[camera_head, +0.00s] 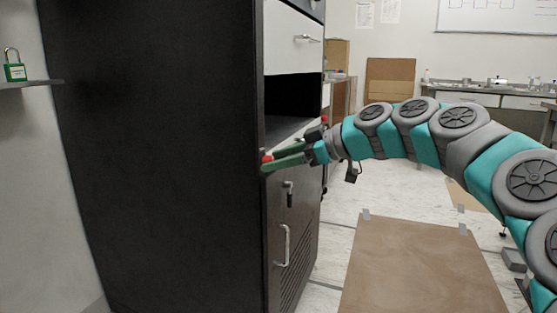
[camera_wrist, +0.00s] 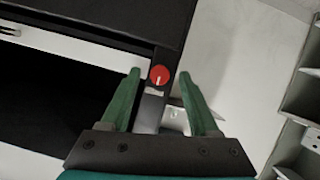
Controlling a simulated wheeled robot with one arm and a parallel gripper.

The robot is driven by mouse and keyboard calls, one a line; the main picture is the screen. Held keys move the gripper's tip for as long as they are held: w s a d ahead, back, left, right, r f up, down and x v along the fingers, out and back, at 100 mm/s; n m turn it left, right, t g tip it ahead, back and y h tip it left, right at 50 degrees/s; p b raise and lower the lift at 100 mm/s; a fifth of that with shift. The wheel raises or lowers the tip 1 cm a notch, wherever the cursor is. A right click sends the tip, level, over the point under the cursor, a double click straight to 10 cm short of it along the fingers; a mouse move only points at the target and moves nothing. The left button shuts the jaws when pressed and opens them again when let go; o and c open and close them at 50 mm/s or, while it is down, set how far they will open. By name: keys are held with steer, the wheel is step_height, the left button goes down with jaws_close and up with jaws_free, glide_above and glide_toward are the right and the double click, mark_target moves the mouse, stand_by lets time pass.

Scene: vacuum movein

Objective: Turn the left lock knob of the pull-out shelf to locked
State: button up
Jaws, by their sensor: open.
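The near red lock knob (camera_head: 267,158) sits on the front edge of the black cabinet, beside the pull-out shelf (camera_head: 288,131). In the wrist view this red knob (camera_wrist: 159,74) is round with a short white mark running roughly up and down. My gripper (camera_head: 273,160) is open at the knob. In the wrist view its two green fingers stand on either side of the knob, with gaps visible. I cannot tell whether the fingertips reach its depth. A second red knob (camera_head: 324,119) shows at the far side of the shelf front, partly behind my gripper.
The cabinet (camera_head: 160,150) has a white drawer (camera_head: 292,45) above an open dark bay and a handled door (camera_head: 283,245) below. A green padlock (camera_head: 15,68) stands on a wall shelf at left. A brown mat (camera_head: 420,265) lies on the floor at right.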

jaws_close()
stand_by(0.5)
